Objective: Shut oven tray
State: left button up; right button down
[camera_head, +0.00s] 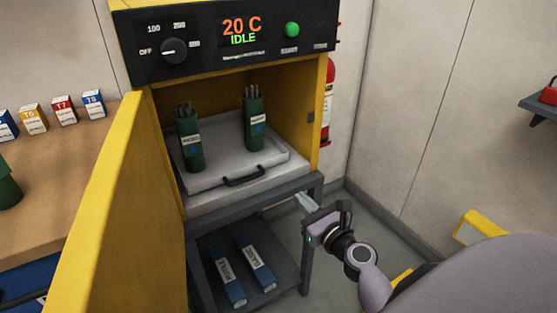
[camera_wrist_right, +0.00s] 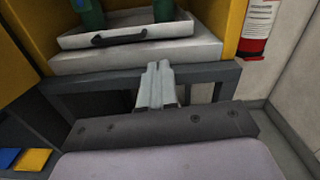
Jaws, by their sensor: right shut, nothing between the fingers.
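The yellow oven (camera_head: 311,110) stands with its door (camera_head: 108,215) swung open to the left. Its grey tray (camera_head: 216,179) has a dark handle (camera_head: 244,177) at the front and carries two green canisters (camera_head: 187,140) (camera_head: 253,120) holding rods. The tray and its handle (camera_wrist_right: 120,38) also show in the right wrist view. The tray's front lies near the oven's front opening. My right gripper (camera_head: 303,198) is shut and empty, in front of the stand's top edge, lower and to the right of the handle. In the right wrist view its fingers (camera_wrist_right: 158,72) point toward the tray. My left gripper is out of view.
The oven rests on a grey metal stand (camera_head: 312,240) with blue boxes (camera_head: 228,277) on its lower shelf. A wooden bench (camera_head: 60,160) with small coloured boxes is at left. A red fire extinguisher (camera_head: 327,105) hangs behind the oven at right.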

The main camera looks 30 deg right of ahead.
jog(key=d+m, duration=0.1)
jog(key=b, duration=0.1)
send_near(272, 163)
jog(key=w, duration=0.6)
jog(key=shift+w+d, duration=0.2)
jog(key=shift+w, duration=0.25)
